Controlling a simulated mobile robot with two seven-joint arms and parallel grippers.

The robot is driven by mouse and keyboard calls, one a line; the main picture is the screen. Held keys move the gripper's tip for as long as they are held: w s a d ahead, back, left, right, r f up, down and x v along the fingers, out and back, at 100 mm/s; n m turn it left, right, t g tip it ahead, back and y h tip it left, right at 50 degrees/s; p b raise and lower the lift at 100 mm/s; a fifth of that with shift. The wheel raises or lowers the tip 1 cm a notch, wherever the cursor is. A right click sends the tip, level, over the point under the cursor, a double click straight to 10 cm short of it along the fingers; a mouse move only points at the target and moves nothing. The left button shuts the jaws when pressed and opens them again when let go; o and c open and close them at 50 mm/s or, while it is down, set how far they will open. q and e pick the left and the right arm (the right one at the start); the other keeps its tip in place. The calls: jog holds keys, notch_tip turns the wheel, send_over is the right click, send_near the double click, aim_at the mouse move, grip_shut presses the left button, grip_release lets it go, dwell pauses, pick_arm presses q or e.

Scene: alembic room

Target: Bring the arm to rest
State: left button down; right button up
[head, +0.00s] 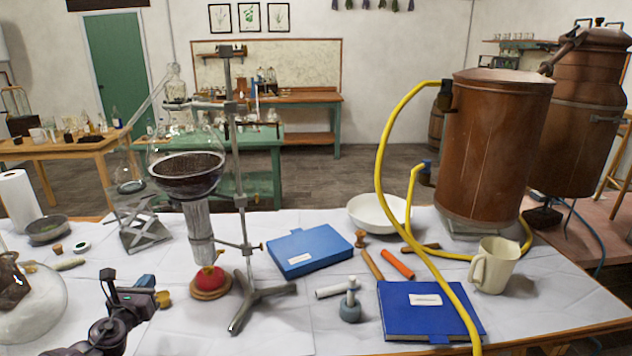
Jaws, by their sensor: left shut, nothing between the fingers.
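My left arm comes in from the bottom left, low over the near left part of the white-topped table (270,335). Its dark left gripper (150,288) is shut and empty. The gripper sits left of the red round-topped burner (209,280) under the glass still, with a small brass-coloured piece (163,299) right beside its tip. I cannot tell whether the two touch. My right gripper is not in view.
A glass flask (186,150) on a metal stand (240,200) rises close to the gripper's right. A clear glass vessel (35,300) is left. Blue books (308,248), a jug (494,265), a yellow hose (383,160) and a copper vessel (495,150) stand farther right.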

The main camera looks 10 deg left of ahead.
pick_arm(q)
jog(key=s+d+f+n+g+h, duration=0.15)
jog(key=s+d+f+n, duration=0.45)
jog(key=n, duration=0.6)
jog(key=s+d+f+n+g+h, duration=0.1)
jog(key=s+d+f+n+g, duration=0.15)
jog(key=d+n, duration=0.8)
jog(key=s+d+f+n, duration=0.2)
jog(key=s+d+n, duration=0.1)
jog(key=s, duration=0.3)
jog(key=s+d+f+n+g, duration=0.1)
jog(key=s+d+f+n, duration=0.1)
jog(key=s, duration=0.4)
jog(key=s+d+f+n+g, duration=0.1)
jog(key=s+d+f+n, duration=0.2)
jog(key=s, duration=0.4)
jog(key=shift+d+f+n+h, duration=0.35)
jog(key=shift+f+n, duration=0.2)
jog(key=shift+n, duration=0.6)
